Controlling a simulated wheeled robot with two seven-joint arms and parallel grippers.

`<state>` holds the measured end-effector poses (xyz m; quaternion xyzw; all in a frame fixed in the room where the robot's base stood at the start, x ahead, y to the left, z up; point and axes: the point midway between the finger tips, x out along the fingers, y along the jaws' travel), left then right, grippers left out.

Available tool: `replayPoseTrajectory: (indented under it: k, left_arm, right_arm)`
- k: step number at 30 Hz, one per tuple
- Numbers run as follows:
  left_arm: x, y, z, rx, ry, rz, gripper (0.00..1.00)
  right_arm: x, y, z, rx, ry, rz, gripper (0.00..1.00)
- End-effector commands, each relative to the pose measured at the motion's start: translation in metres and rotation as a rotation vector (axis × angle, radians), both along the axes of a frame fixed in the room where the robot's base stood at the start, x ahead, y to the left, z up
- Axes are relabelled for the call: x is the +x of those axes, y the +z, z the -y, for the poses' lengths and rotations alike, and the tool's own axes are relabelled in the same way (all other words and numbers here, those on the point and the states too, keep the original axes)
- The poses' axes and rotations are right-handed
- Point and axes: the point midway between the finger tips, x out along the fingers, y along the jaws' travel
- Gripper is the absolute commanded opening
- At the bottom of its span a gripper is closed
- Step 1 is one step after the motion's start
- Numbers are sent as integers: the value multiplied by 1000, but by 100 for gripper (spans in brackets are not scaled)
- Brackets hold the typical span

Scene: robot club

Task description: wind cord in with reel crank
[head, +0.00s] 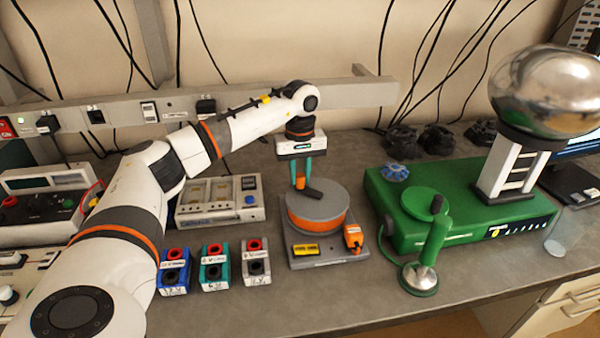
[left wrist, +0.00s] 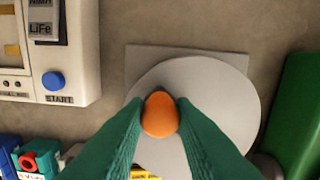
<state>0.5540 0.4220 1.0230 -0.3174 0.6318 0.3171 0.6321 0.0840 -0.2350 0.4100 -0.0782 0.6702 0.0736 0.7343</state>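The reel (head: 330,222) is a grey drum with an orange band around its side, on a flat grey base (head: 320,260) on the bench. A dark crank arm (head: 312,194) lies across its top and carries an orange knob (head: 299,184). My left gripper (head: 301,180) points down over the reel, its teal fingers on both sides of the knob. In the left wrist view the fingertips press against the orange knob (left wrist: 160,114) above the grey disc (left wrist: 225,100). No loose length of cord is clear to see. My right gripper is out of view.
Blue, teal and grey terminal blocks (head: 215,267) stand left of the reel. A white instrument (head: 220,203) is behind them. A green box (head: 460,205) with a silver dome (head: 545,90) stands to the right. The bench front (head: 330,308) is clear.

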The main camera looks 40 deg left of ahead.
Motion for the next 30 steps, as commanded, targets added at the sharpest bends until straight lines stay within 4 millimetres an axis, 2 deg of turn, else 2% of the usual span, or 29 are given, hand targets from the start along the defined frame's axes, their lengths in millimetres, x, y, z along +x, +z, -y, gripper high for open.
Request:
replayPoseTrajectory:
  k: [1, 3, 4, 12, 16, 30]
  left_arm:
    - [0, 1, 0, 0, 0, 1, 31]
    - [0, 0, 0, -1, 0, 1, 43]
    - [0, 0, 0, -1, 0, 1, 45]
    - [0, 1, 0, 0, 1, 0, 45]
    - [0, 10, 0, -1, 1, 1, 45]
    - [0, 102, 0, 0, 0, 4, 45]
  right_arm:
    - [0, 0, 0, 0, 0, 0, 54]
    - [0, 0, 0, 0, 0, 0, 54]
    - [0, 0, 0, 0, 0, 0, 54]
    - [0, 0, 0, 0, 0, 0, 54]
    - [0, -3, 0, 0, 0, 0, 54]
    - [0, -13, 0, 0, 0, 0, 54]
